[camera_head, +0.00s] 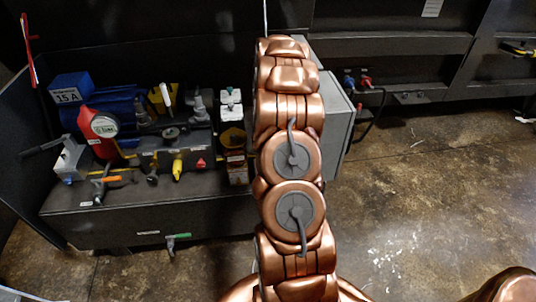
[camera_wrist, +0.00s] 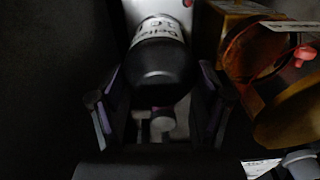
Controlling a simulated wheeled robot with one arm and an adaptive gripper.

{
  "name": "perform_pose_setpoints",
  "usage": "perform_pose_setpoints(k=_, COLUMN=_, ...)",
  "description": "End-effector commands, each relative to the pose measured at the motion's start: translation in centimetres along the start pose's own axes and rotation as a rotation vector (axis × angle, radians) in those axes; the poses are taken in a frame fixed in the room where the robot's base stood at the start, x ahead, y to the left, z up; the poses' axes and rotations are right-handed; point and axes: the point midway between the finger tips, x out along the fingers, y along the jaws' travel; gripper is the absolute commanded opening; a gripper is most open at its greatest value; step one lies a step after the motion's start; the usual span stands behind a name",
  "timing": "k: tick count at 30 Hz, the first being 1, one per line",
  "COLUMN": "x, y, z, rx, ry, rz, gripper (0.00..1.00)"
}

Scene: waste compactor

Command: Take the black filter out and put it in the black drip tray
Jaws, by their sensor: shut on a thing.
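The black filter (camera_wrist: 158,68) is a dark rounded cylinder with a white printed label at its far end. It sits between the two fingers of my gripper (camera_wrist: 161,92) in the wrist view, and the fingers are shut on it. It appears to be still against a pale grey part behind it; I cannot tell whether it is attached. In the head view my copper arm covers the gripper and the filter. I cannot pick out the black drip tray for certain in either view.
A dark bench (camera_head: 150,217) at the left carries a blue motor (camera_head: 112,103), a red bottle (camera_head: 99,128) and several valves and fittings. A grey cabinet (camera_head: 336,122) stands behind my arm. An amber round container (camera_wrist: 250,50) is close right of the gripper. The floor at right is clear.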

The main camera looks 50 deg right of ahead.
Motion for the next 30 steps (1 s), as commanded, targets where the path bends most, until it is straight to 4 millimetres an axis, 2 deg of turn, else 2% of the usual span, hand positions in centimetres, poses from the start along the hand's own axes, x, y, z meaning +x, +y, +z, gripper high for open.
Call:
perform_pose_setpoints(k=1, x=-0.03, y=-0.73, z=-0.35, rx=-0.039, ry=0.011, rz=-0.009, gripper=0.1)
perform_pose_setpoints(k=12, x=-0.1, y=-0.59, z=-0.36, rx=-0.379, ry=0.013, rz=-0.006, gripper=0.1)
perform_pose_setpoints(k=24, x=-0.14, y=-0.57, z=-0.35, rx=-0.419, ry=0.012, rz=-0.004, gripper=0.1)
perform_pose_setpoints(k=30, x=-0.16, y=-0.57, z=-0.35, rx=-0.581, ry=0.013, rz=-0.006, gripper=0.1)
